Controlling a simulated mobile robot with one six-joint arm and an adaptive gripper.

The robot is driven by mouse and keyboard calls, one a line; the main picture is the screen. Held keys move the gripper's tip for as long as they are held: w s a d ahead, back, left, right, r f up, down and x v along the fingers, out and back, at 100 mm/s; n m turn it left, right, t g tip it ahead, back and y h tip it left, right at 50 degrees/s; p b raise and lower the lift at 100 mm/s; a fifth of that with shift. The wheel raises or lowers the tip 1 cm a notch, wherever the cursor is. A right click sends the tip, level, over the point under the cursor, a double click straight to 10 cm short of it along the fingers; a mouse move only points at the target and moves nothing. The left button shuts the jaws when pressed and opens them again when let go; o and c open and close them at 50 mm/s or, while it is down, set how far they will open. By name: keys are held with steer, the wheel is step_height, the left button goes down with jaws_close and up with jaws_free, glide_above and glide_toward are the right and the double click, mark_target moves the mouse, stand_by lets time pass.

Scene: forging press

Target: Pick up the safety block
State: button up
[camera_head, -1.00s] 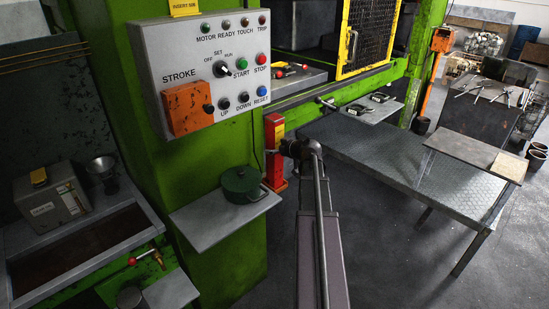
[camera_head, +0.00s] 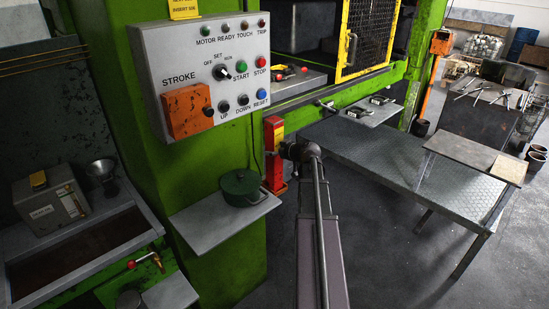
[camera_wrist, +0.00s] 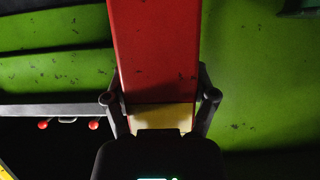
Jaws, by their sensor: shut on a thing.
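The safety block (camera_head: 271,172) is a tall red post with a yellow band, upright beside the green press column in the head view. In the wrist view the red block (camera_wrist: 155,50) fills the middle, with its yellow band (camera_wrist: 162,117) between the fingers. My gripper (camera_wrist: 161,100) has one finger on each side of the block and is shut on it. In the head view my arm reaches the block from the right and hides part of its side; the fingertips are hard to make out there.
A control panel (camera_head: 205,75) hangs above left on the green press. A small shelf (camera_head: 205,226) with a green pot (camera_head: 240,187) juts out left of the block. A metal table (camera_head: 375,160) stands to the right. Open floor lies in front of the table.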

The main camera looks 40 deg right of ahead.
steer(key=shift+r, duration=0.25)
